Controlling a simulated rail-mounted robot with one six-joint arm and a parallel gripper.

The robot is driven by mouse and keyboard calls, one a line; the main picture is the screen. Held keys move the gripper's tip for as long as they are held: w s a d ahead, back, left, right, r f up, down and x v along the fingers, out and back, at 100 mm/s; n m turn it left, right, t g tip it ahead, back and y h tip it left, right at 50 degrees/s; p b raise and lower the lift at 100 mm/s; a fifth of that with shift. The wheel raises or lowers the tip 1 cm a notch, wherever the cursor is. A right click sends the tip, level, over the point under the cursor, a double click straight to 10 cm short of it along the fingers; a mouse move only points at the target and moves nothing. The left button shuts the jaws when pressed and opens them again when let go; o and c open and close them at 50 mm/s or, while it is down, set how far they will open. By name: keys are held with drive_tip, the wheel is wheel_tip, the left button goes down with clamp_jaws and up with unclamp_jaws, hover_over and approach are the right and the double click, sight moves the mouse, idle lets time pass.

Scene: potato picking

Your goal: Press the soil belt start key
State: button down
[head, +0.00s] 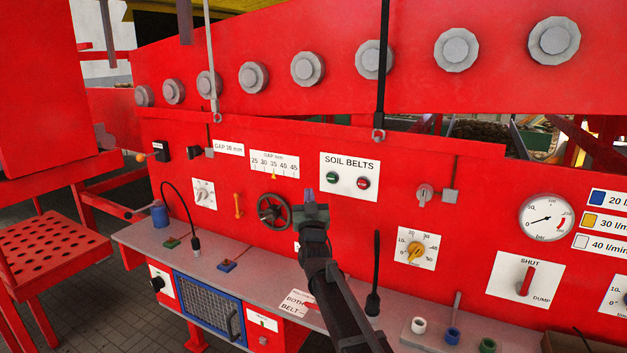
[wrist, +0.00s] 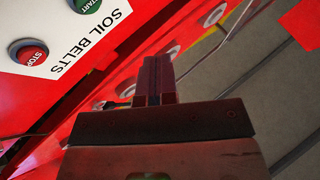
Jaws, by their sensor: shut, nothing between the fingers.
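The soil belts plate (head: 349,168) is a white label on the red panel, with a green start key (head: 332,177) on its left and a red stop key (head: 363,183) on its right. In the wrist view the green start key (wrist: 88,4) is cut by the top edge, and the red stop key (wrist: 29,54) sits at the upper left. My gripper (head: 309,193) is shut and empty, just below and left of the start key in the head view. The closed fingers also show in the wrist view (wrist: 155,72). They look apart from both keys.
A black handwheel (head: 274,210) is just left of my gripper. A yellow dial (head: 415,251) and a grey key switch (head: 425,194) are to the right.

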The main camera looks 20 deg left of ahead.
sight(331, 178)
drive_tip(key=shift+s+d+r+t, duration=0.15)
drive_tip(key=shift+d+r+t, duration=0.3)
drive_tip(key=shift+d, duration=0.25)
drive_tip(key=shift+w+d, duration=0.2)
drive_tip(key=shift+w, duration=2)
drive_tip(key=shift+w+d, duration=0.2)
drive_tip(key=shift+w, duration=2)
drive_tip(key=shift+w, duration=0.4)
drive_tip(key=shift+w+d, duration=0.1)
drive_tip(key=shift+w, duration=0.3)
drive_tip(key=shift+s, duration=0.8)
